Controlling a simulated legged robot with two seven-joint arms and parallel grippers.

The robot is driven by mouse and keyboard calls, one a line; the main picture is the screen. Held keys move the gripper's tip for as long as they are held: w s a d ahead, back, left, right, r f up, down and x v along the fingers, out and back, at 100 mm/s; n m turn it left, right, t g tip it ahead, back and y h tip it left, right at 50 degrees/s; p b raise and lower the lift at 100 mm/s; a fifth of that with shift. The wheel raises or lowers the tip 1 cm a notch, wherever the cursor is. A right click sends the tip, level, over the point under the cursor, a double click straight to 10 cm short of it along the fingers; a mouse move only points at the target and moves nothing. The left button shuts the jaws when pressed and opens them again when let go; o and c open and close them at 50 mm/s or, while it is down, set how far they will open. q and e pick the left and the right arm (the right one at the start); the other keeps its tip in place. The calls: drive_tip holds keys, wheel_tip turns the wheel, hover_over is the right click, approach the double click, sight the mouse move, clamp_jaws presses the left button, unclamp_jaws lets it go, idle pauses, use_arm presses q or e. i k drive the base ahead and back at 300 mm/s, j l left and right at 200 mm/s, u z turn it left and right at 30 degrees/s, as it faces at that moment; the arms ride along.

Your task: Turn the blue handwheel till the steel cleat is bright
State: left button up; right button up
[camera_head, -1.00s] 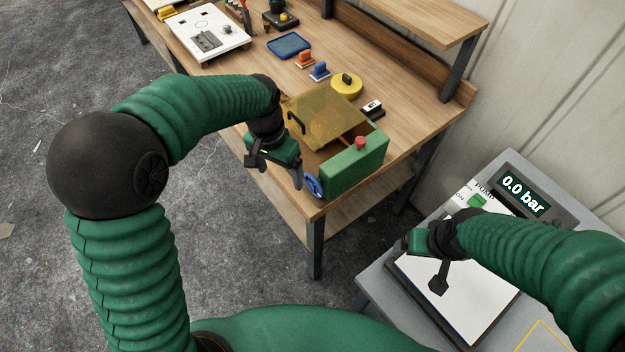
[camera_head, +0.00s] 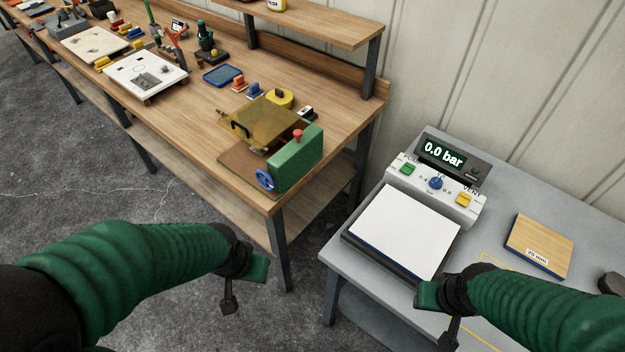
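The blue handwheel (camera_head: 265,179) is on the near left end of a green block (camera_head: 296,156) at the workbench's front corner. A tinted, see-through amber cover (camera_head: 265,122) stands open beside the block. I cannot make out the steel cleat. My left gripper (camera_head: 243,287) is in front of and below the bench edge, well apart from the handwheel. My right gripper (camera_head: 437,318) is over the near edge of the grey table. Nothing shows in either gripper, and their finger gaps cannot be judged from this angle.
The grey table (camera_head: 540,205) holds a pump box (camera_head: 428,193) reading 0.0 bar, a white-topped plate (camera_head: 405,232) and a wooden block (camera_head: 540,246). The workbench (camera_head: 200,110) carries several tools, a blue tray (camera_head: 222,75) and a yellow round piece (camera_head: 280,98). A floor gap separates both tables.

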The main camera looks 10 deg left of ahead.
sight(266, 180)
drive_tip(key=z, duration=0.45)
drive_tip(key=j+z, duration=0.1)
drive_tip(key=z, duration=0.85)
drive_tip(key=j+z, duration=0.1)
drive_tip(key=z, duration=1.3)
drive_tip(key=k+j+z, duration=0.1)
drive_tip(key=k+j, duration=0.4)
drive_tip(key=k+j+z, duration=0.15)
drive_tip(key=k+j, duration=0.3)
drive_tip(key=k+j+z, duration=0.1)
drive_tip(key=k+j, duration=0.3)
drive_tip(key=k, duration=0.2)
drive_tip(key=k+j+z, duration=0.15)
drive_tip(key=k+j, duration=0.25)
drive_tip(key=k, duration=0.15)
drive_tip(key=k+j, duration=0.25)
drive_tip(key=k, duration=0.15)
drive_tip(key=k+j, duration=0.2)
drive_tip(key=k, duration=0.15)
drive_tip(key=k+j, duration=0.25)
drive_tip(key=k, duration=0.15)
